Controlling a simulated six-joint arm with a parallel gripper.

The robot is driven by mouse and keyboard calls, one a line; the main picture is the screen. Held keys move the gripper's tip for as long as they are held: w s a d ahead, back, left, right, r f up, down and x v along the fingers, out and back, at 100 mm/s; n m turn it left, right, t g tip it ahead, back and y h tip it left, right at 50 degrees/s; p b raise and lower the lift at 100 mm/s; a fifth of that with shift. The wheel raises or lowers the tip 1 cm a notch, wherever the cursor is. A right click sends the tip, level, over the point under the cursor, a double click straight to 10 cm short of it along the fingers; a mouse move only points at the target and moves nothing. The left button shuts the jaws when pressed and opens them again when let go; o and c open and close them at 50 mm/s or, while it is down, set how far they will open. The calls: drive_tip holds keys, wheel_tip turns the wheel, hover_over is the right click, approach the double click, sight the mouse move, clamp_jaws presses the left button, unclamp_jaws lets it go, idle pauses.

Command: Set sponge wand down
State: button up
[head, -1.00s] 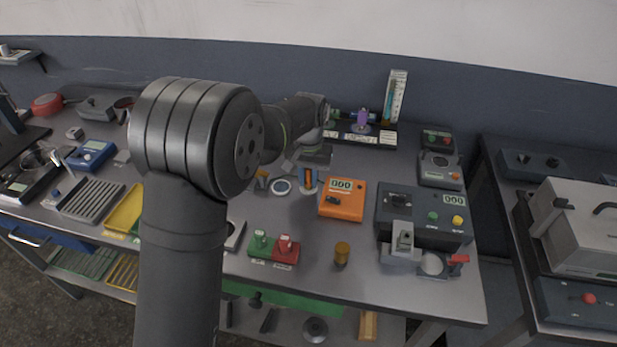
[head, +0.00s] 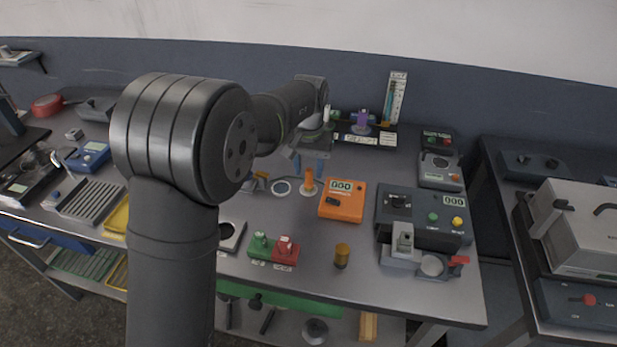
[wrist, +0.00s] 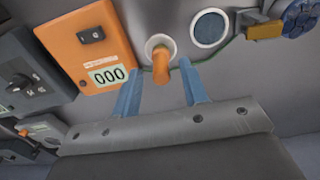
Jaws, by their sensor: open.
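The sponge wand, seen as an orange handle (head: 308,181), stands upright on a round white base on the bench. It also shows in the wrist view (wrist: 161,66), pointing toward the camera between the lines of my two blue fingers. Its sponge end cannot be made out. My gripper (head: 309,166) is open and empty, just behind and above the wand in the head view. The blue fingers lie on either side of the handle in the wrist view, with gaps and no visible contact.
An orange box (head: 342,201) with a 000 display stands close to the right of the wand. A round disc (head: 281,187) lies to its left. A rack with a purple piece (head: 362,119) stands behind. A brown cylinder (head: 341,256) and red-green switches (head: 273,247) are in front.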

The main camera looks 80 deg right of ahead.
sight(308, 171)
wheel_tip(308, 171, up, 8)
drive_tip(key=shift+f, duration=0.1)
idle(0.4)
drive_tip(key=shift+f, duration=4.1)
